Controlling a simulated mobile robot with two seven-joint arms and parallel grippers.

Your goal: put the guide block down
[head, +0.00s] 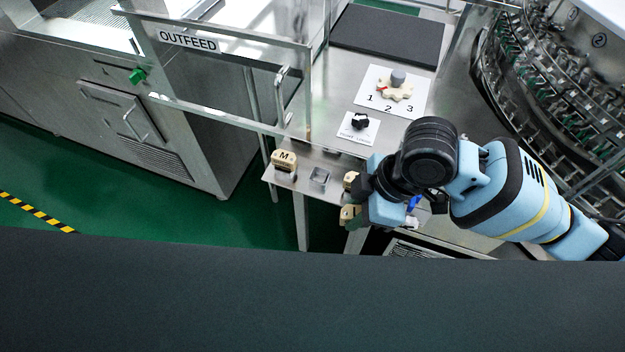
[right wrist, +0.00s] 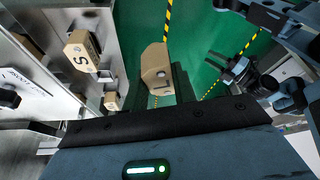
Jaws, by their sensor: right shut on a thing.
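The guide block, a tan block marked L (right wrist: 155,62), is between the fingers of my right gripper (right wrist: 160,88) in the right wrist view. In the head view the block (head: 347,216) shows partly at the right gripper (head: 357,208), beyond the front edge of the steel shelf (head: 310,160). It looks clear of the shelf. A tan block marked M (head: 284,158) stands at the shelf's left end. A tan block marked S (right wrist: 82,50) shows in the wrist view. My left gripper (right wrist: 226,70) shows in the wrist view with its dark fingers apart and empty.
An empty square socket (head: 320,178) is on the shelf, right of the M block. The outfeed guard (head: 215,100) stands left; the rotary washer (head: 535,100) stands right.

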